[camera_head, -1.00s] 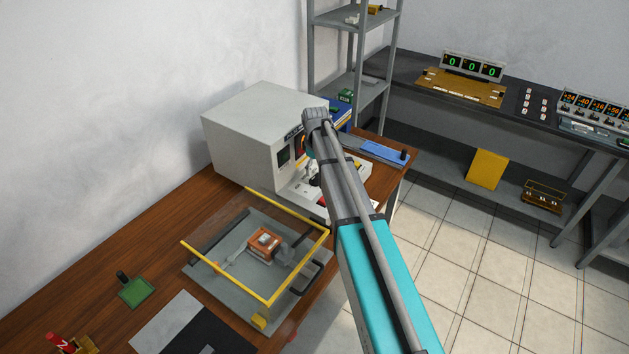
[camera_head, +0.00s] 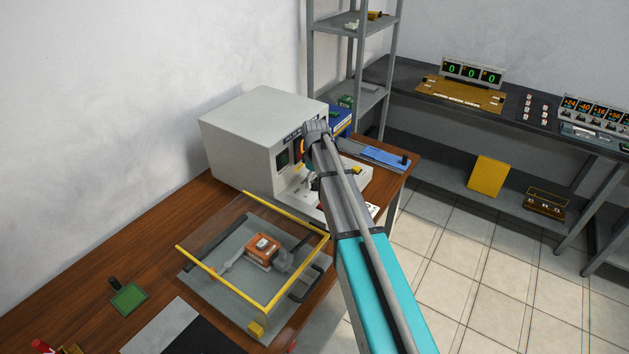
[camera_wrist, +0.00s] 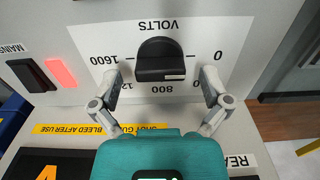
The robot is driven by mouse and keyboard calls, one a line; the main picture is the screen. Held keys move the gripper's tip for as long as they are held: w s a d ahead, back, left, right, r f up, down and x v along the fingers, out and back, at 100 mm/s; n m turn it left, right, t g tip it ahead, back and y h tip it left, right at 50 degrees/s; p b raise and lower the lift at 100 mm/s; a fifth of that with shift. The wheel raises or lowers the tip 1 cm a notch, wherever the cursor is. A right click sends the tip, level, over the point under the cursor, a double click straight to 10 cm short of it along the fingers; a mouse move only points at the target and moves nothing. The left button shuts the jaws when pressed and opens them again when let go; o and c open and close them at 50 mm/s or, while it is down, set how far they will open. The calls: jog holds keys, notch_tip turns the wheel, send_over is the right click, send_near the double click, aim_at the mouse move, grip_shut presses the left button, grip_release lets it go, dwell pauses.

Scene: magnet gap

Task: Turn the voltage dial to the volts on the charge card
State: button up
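The black voltage dial (camera_wrist: 160,52) sits on a white scale plate (camera_wrist: 228,40) in the wrist view, where the lettering appears upside down. A small white mark shows on the dial's lower edge, right of its middle. I read 1600 at the left, 800 below and 0 at the right; other numbers are partly covered by my fingers. My gripper (camera_wrist: 160,76) is open, with one finger on each side of the dial and a gap visible on both sides. In the head view my arm hides the dial. I cannot make out the charge card.
The grey machine (camera_head: 255,130) stands on the wooden bench (camera_head: 110,245). A yellow-framed guard (camera_head: 215,270) stands in front of the machine. A shelf rack (camera_head: 355,95) is behind.

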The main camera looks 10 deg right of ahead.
jog(key=c, duration=1.1)
jog(key=shift+m, duration=0.3)
jog(key=m, duration=0.8)
jog(key=o, duration=1.2)
jog(key=shift+c, duration=0.2)
